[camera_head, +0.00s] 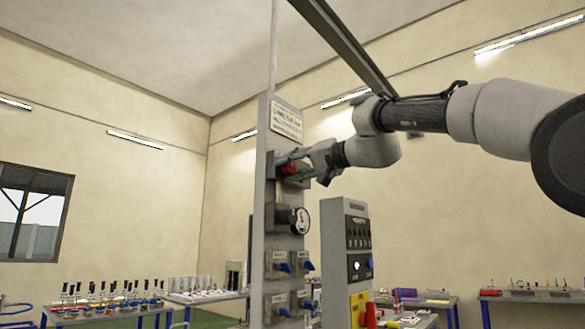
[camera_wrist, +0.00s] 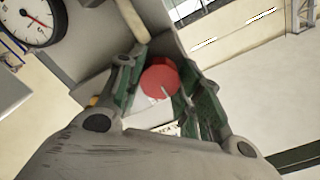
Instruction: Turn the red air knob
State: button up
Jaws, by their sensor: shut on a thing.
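The red air knob (camera_head: 290,169) sits high on the front of a grey upright panel (camera_head: 262,150), below a white sign. My gripper (camera_head: 306,168) reaches it from the right and is shut on it. In the wrist view the round red knob (camera_wrist: 160,78) lies between the two green-padded fingers of my gripper (camera_wrist: 158,92). A pale mark shows on the knob's face. The fingers hide part of its sides, and its turn angle is hard to tell.
A round pressure gauge (camera_head: 299,220) sits just below the knob. Several blue-handled valves (camera_head: 284,267) are lower on the panel. A grey control box (camera_head: 346,250) stands to the right. Benches with small parts (camera_head: 110,303) line the back. The air around my arm is clear.

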jog(key=m, duration=0.4)
jog(key=shift+m, duration=0.3)
jog(key=m, duration=0.4)
dwell(0.3)
jog(key=shift+f, duration=0.1)
jog(key=o, duration=1)
jog(key=shift+d, duration=0.1)
jog(key=v, duration=1.2)
